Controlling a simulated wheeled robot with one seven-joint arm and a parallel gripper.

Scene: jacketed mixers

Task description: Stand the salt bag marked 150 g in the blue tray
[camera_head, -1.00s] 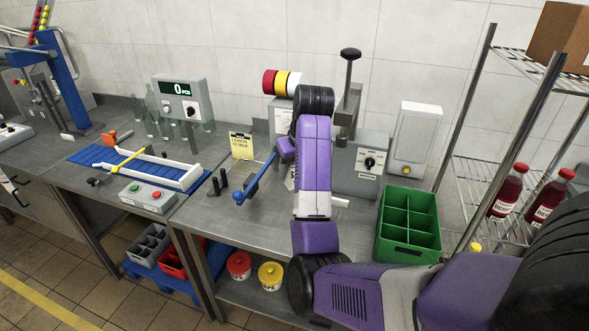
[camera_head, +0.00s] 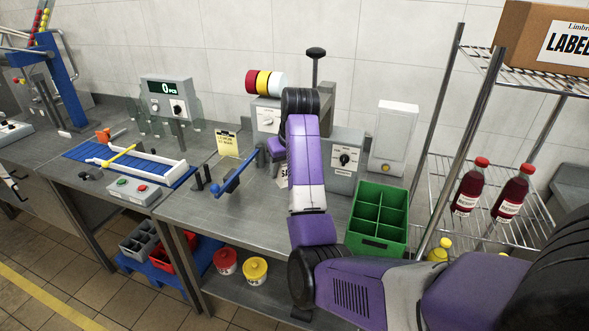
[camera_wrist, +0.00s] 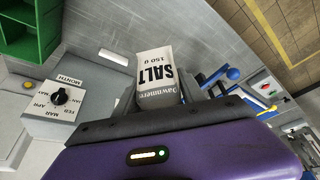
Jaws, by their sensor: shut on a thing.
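The salt bag (camera_wrist: 156,75) is white with a grey band and reads "SALT 150 g", upside down in the wrist view. My gripper (camera_wrist: 162,98) is shut on it, with the dark fingers at its two sides. In the head view a pale sliver of the bag (camera_head: 283,174) shows beside my purple arm, above the steel bench; the rest is hidden. I cannot surely pick out the blue tray. A flat blue thing (camera_head: 160,263) lies on the floor under the bench, partly covered by a grey crate and a red crate.
A green divided crate (camera_head: 378,216) stands at the bench's right end. A dial box (camera_head: 345,160) and a blue-handled lever (camera_head: 232,172) flank my arm. A wire rack with red bottles (camera_head: 470,187) stands at right. The bench front (camera_head: 225,225) is clear.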

